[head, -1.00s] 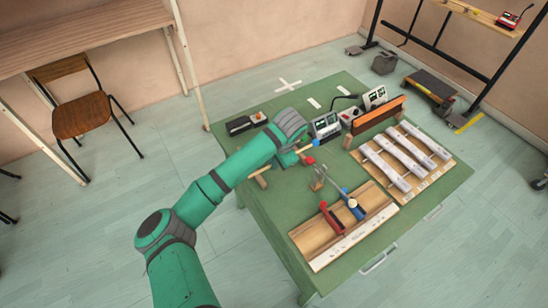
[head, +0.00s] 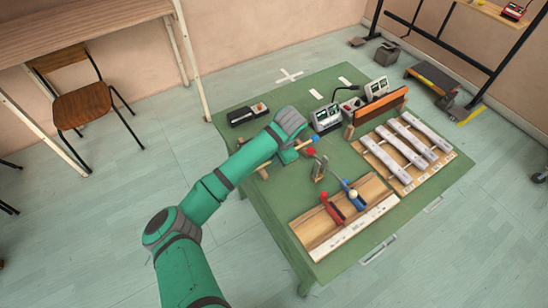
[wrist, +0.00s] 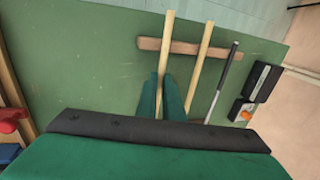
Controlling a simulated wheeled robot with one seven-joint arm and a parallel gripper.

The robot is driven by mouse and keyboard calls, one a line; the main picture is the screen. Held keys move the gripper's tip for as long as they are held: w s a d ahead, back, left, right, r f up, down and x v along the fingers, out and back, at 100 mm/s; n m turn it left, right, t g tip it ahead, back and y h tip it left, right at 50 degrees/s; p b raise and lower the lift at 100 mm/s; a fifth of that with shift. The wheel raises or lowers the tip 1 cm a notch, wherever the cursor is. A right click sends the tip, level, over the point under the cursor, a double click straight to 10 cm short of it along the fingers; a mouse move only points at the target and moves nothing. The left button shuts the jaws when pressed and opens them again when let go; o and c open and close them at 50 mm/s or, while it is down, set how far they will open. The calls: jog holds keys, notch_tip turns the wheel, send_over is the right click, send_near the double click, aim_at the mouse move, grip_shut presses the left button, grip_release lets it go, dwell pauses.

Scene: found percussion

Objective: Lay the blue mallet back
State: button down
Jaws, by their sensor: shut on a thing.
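The blue mallet's round blue head (head: 315,139) shows just right of my gripper (head: 297,150) in the head view. My gripper is low over the table's left part and shut on a pale wooden handle (wrist: 166,55), taken as the blue mallet's. In the wrist view this handle lies between my fingers (wrist: 161,97) and crosses over a brown wooden rest bar (wrist: 180,48). Whether it touches the bar I cannot tell. A second pale handle (wrist: 201,62) lies beside it across the same bar. A red head (head: 310,152) is just below the blue one. My wrist hides part of the handles.
A dark rod (wrist: 226,75) and a black box (wrist: 262,82) lie right in the wrist view. Consoles (head: 327,118) stand behind my gripper. A wooden tray (head: 325,225) and a board of pale bars (head: 405,145) lie right. The green table (head: 270,205) is bare at front left.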

jog(key=shift+f, duration=0.25)
jog(key=c, duration=1.8)
grip_release()
jog(key=shift+r, duration=0.1)
jog(key=v, duration=1)
jog(key=shift+d+r, duration=0.15)
jog(key=shift+r, duration=0.15)
